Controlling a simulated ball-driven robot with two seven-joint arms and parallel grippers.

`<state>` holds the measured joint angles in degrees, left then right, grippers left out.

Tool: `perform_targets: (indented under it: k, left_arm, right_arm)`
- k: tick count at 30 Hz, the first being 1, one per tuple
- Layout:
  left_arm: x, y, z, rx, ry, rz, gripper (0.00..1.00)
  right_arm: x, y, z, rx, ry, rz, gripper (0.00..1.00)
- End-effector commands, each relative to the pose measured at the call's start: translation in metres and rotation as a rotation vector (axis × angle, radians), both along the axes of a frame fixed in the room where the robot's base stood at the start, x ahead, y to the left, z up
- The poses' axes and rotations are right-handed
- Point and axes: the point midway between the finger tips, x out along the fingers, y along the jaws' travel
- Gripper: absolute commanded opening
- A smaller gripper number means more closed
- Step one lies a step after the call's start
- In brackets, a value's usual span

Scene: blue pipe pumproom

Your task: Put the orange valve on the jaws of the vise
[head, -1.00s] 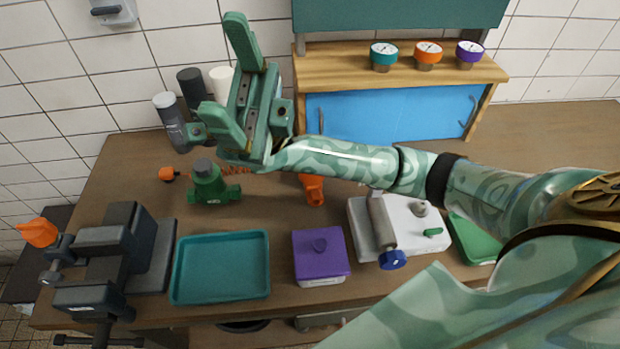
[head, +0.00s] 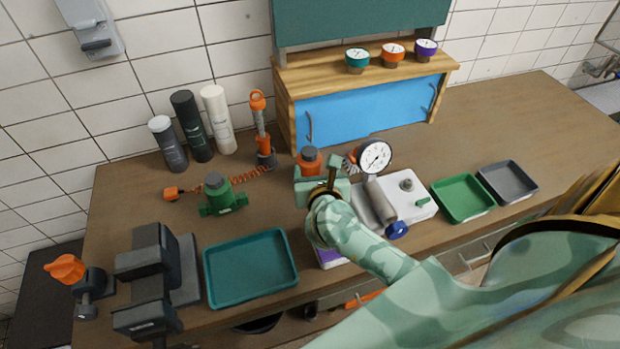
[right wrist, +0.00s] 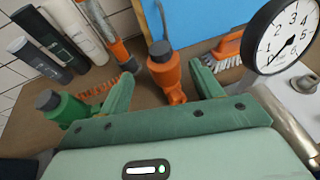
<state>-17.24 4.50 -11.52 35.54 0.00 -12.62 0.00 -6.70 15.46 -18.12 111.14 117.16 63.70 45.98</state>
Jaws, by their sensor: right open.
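The orange valve (head: 308,162), with a dark grey cap, stands upright on the bench in front of the wooden shelf; its lower part is hidden by my right gripper in the head view. My right gripper (head: 321,178) is open and reaches low toward it. In the right wrist view the valve (right wrist: 166,75) shows between and beyond the two green fingers (right wrist: 160,95); I cannot tell how far it reaches between them. The dark grey vise (head: 152,262) stands at the bench's left front, with nothing seen on its jaws. My left gripper is out of view.
A green valve (head: 220,195) stands to the left and a teal tray (head: 250,268) lies beside the vise. Several bottles (head: 190,125) stand behind. A round gauge (head: 375,156) and a white device (head: 408,195) are close right of my gripper. Green (head: 462,198) and grey (head: 508,182) trays lie farther right.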

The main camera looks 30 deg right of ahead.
Motion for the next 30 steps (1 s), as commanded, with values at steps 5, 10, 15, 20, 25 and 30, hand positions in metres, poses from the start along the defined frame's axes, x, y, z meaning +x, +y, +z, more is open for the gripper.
perform_targets:
  k: [5,10,15,20,25,30]
  left_arm:
    - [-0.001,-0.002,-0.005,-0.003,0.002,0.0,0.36]
    - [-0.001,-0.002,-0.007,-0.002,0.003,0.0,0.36]
    - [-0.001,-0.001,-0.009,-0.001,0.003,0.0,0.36]
    - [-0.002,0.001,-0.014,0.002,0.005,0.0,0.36]
    - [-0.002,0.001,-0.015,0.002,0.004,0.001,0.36]
    - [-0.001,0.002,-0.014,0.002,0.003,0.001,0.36]
  right_arm:
    - [0.036,-0.017,-0.014,-0.004,-0.001,0.0,0.65]
    - [0.052,-0.024,-0.021,-0.003,-0.001,0.001,0.65]
    - [0.067,-0.032,-0.029,-0.006,0.0,0.0,0.65]
    - [0.088,-0.041,-0.041,-0.005,0.0,0.001,0.65]
    - [0.097,-0.045,-0.044,-0.004,0.001,0.001,0.65]
    - [0.097,-0.045,-0.044,-0.004,0.001,0.001,0.62]
